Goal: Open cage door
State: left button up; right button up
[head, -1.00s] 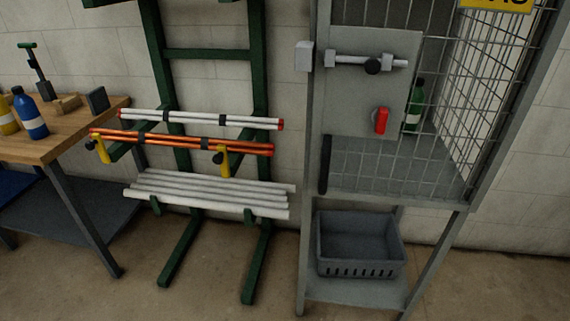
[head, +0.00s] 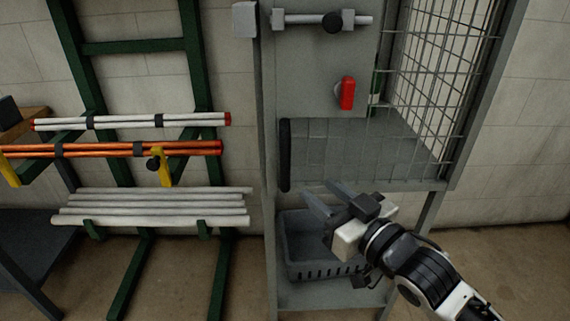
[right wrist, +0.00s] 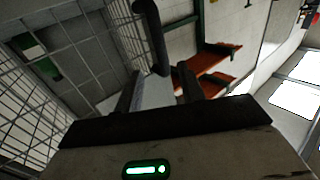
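The cage door (head: 320,75) is a grey panel above wire mesh, and it looks closed in its frame. Its bolt (head: 355,20) with a black knob is at the top; a gap shows between the bar's left end and the grey block (head: 245,20) on the post. A red latch (head: 347,93) stands upright. A black vertical handle (head: 285,155) is low on the door's left edge. My right gripper (head: 320,188) is open and empty, right of and below the handle. In the right wrist view, the handle (right wrist: 151,38) is beyond the open fingers (right wrist: 155,82). My left gripper is not in view.
A grey crate (head: 310,262) sits on the shelf below the cage, partly behind my right gripper. A green rack (head: 195,60) with orange and white tubes stands left. A green bottle (right wrist: 38,60) is behind the mesh. Floor between rack and cage is open.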

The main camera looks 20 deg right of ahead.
aim_at(288, 165)
jog(key=x, duration=1.1)
jog(key=shift+w+a+f, duration=0.1)
jog(key=shift+w, duration=0.25)
jog(key=shift+c, duration=0.3)
jog(key=shift+s, duration=0.1)
grip_shut()
